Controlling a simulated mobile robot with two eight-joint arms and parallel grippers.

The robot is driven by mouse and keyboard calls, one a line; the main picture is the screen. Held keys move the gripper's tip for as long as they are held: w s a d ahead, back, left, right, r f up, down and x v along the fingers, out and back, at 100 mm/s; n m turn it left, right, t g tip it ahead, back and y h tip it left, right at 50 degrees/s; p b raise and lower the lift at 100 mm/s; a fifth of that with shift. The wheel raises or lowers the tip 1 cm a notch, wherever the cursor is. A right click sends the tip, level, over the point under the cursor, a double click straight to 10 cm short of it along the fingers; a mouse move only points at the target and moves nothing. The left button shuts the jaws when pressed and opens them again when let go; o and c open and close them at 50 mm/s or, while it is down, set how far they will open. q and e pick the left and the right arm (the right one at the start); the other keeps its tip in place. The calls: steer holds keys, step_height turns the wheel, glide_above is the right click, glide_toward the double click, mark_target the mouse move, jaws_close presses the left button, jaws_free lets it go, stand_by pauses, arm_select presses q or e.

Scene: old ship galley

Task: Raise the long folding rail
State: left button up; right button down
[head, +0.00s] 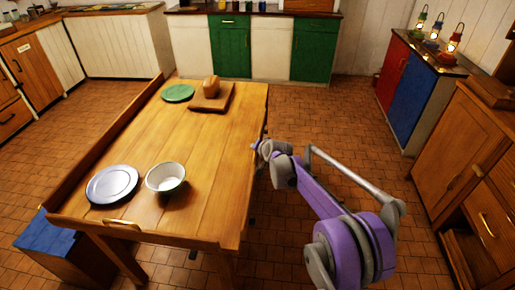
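The wooden table (215,150) stands in the middle of the head view. A long rail (115,140) stands up along its left edge, and a low lip with a brass handle (122,222) runs along its near left end. The table's right long edge has no rail standing above the top; its side face is mostly hidden from this angle. My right gripper (260,153), on the purple and grey arm, is at this right edge about midway along. Its fingers are small and partly hidden, so contact and opening are unclear. My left gripper is not in view.
On the table are a blue-grey plate (112,184), a white bowl (166,177), a green plate (178,93) and a board (211,103) with bread (211,87). A blue-topped bench (50,238) is at the left. Cabinets with lanterns stand at right; tiled floor (340,120) between is clear.

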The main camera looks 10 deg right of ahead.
steer(key=shift+a+f, duration=0.1)
steer(key=shift+a, duration=0.05)
steer(key=c, duration=0.9)
jaws_free()
steer(key=shift+s+a, duration=0.1)
steer(key=shift+s, duration=0.1)
steer(key=shift+s+d+r, duration=0.2)
steer(key=v, duration=1)
steer(key=shift+d+r, duration=0.1)
steer(key=shift+r, duration=0.1)
steer(key=s+d+r+n+g+p, duration=0.1)
steer(key=s+r+n+p, duration=0.1)
steer(key=s, duration=0.9)
steer(key=s+r+n+g+p, duration=0.1)
steer(key=s+r+g+p, duration=0.15)
steer(key=s, duration=0.75)
steer(key=s+d+f+n+p, duration=0.1)
steer(key=s, duration=0.5)
steer(key=s+d+f+n+g+h+p, duration=0.1)
steer(key=s, duration=0.5)
steer(key=s+d+f+n+h+p, duration=0.1)
steer(key=s+f, duration=0.1)
steer(key=s, duration=0.5)
steer(key=shift+s+g, duration=0.1)
steer(key=shift+g, duration=0.25)
